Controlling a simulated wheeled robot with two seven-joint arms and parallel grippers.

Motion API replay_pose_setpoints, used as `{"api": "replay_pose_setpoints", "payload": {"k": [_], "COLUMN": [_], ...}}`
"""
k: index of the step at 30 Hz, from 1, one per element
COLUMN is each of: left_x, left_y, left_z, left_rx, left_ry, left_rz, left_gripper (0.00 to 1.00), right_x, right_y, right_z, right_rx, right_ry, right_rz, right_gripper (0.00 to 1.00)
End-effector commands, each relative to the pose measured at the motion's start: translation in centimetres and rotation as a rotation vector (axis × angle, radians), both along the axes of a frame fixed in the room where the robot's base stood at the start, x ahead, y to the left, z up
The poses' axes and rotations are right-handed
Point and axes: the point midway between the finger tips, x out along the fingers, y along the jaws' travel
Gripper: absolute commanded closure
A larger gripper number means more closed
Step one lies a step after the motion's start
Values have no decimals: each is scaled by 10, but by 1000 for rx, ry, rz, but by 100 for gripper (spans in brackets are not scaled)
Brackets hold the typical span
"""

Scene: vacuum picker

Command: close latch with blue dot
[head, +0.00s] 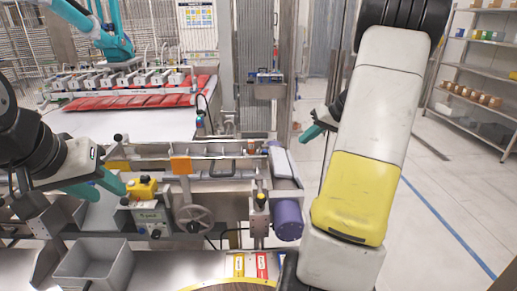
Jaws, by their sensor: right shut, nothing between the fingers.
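I cannot make out a latch with a blue dot for certain. Small blue parts (264,73) show on a metal box on the upright post behind the machine, too small to tell what they are. My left gripper (111,194) has teal fingers that stand apart. It is over the left end of the machine, left of a yellow block (142,188), with nothing visible between its fingers. My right gripper (314,132) is shut and empty, right of the machine and over the floor. My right arm hides part of the space behind it.
The machine has a handwheel (194,219), an orange block (181,165) and a purple cylinder (288,220). A grey bin (94,265) stands at the front left. Shelves (480,70) with small boxes stand at the right. The floor (440,200) on the right is clear.

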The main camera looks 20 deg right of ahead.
Motion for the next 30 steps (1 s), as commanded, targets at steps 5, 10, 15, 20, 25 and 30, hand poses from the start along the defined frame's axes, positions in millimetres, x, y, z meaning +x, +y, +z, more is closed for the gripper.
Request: {"api": "replay_pose_setpoints", "payload": {"k": [5,10,15,20,25,30], "left_x": [0,0,0,0,0,0], "left_y": [0,0,0,0,0,0], "left_z": [0,0,0,0,0,0], "left_rx": [0,0,0,0,0,0], "left_ry": [0,0,0,0,0,0], "left_rz": [0,0,0,0,0,0], "left_gripper": [64,64,64,64,64,64], "right_x": [2,13,30,46,52,54], "right_y": [2,13,29,43,67,80], "right_z": [-3,-21,-49,-75,-72,-69], "right_rx": [0,2,2,1,-1,-1], "right_ry": [1,2,3,3,-1,-1], "right_rz": [2,5,6,5,6,3], "right_gripper": [100,100,100,100,100,100]}}
